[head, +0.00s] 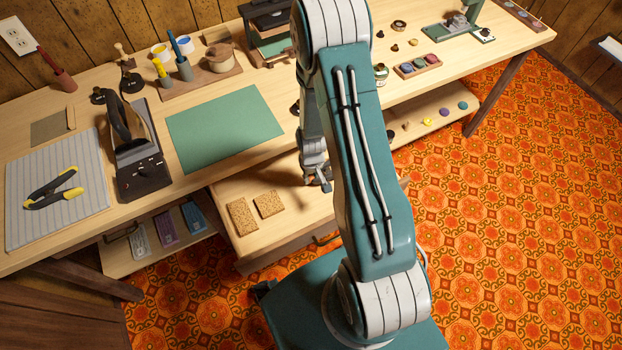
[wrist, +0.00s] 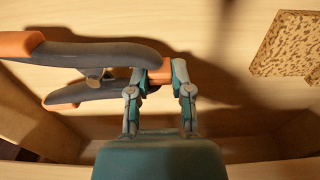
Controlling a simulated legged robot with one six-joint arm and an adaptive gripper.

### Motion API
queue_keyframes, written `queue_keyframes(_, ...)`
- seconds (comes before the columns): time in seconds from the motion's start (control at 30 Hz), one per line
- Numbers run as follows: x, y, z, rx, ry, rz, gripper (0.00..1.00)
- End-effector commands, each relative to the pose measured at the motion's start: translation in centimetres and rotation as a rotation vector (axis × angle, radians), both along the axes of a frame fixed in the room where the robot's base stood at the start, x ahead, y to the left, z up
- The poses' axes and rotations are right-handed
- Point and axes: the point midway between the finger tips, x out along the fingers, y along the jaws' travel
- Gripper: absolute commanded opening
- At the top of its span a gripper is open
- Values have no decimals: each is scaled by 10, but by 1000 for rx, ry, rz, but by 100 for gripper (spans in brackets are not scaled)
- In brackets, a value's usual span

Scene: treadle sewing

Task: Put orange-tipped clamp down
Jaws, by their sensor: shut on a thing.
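The orange-tipped clamp (wrist: 105,55) has grey arms and orange ends, and it fills the left of the wrist view. My gripper (wrist: 160,88) is shut on its right end, with an orange part between the fingers. The clamp is inside or just over the open drawer (head: 290,228); a shadow lies beside it, and I cannot tell whether it touches the drawer floor. In the head view my gripper (head: 318,180) is low over the drawer's far part, and my arm hides the clamp.
Two cork pieces lie in the drawer, one left (head: 242,215) and one right (head: 269,204). Bare drawer floor lies between them and my gripper. A yellow-tipped clamp (head: 54,189) rests on a striped mat (head: 85,215). A green mat (head: 225,128) lies on the table above the drawer.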

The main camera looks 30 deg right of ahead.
Motion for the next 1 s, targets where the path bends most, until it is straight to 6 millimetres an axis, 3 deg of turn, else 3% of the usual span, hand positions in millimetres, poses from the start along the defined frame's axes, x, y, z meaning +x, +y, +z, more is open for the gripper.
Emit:
queue_keyframes(0.13, -1, -1, -18, 2, 2, -1, 0)
queue_keyframes(0.47, -1, 0, -21, 0, 0, -2, 0)
queue_keyframes(0.5, -1, 0, -21, 0, 0, -1, 32)
queue_keyframes(0.57, -1, 1, -21, -1, 0, -1, 59)
queue_keyframes(1.0, 0, 0, -18, 0, -1, -1, 62)
